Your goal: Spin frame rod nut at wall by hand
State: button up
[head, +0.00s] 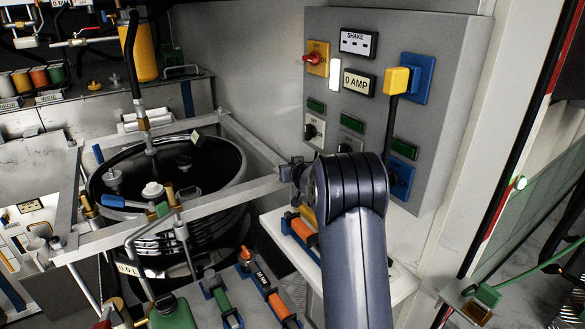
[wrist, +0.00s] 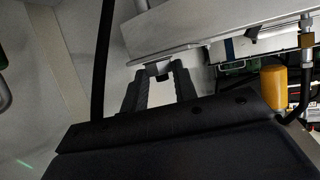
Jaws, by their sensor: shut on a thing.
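A pale metal frame (head: 185,210) surrounds the top of a black round tank (head: 215,165); its right corner reaches toward the wall beside the control panel. My gripper (head: 292,171) is at that corner, largely hidden behind my own dark arm in the head view. In the wrist view the two dark fingers of my gripper (wrist: 161,78) point at the underside of a pale bar (wrist: 210,30). A small grey piece, seemingly the rod nut (wrist: 157,69), sits between the fingertips, which are shut on it. Its shape and the rod are mostly hidden.
A grey panel (head: 438,65) with switches, a yellow plug (head: 396,80) and a black cable stands right behind my arm. A white shelf (head: 375,270) lies below. A yellow cylinder (head: 143,50) with a black hose stands at the back left; tools lie in front.

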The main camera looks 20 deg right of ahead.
jog(key=o, duration=1)
jog(key=shift+f+b, duration=0.15)
jog(key=shift+b, duration=0.15)
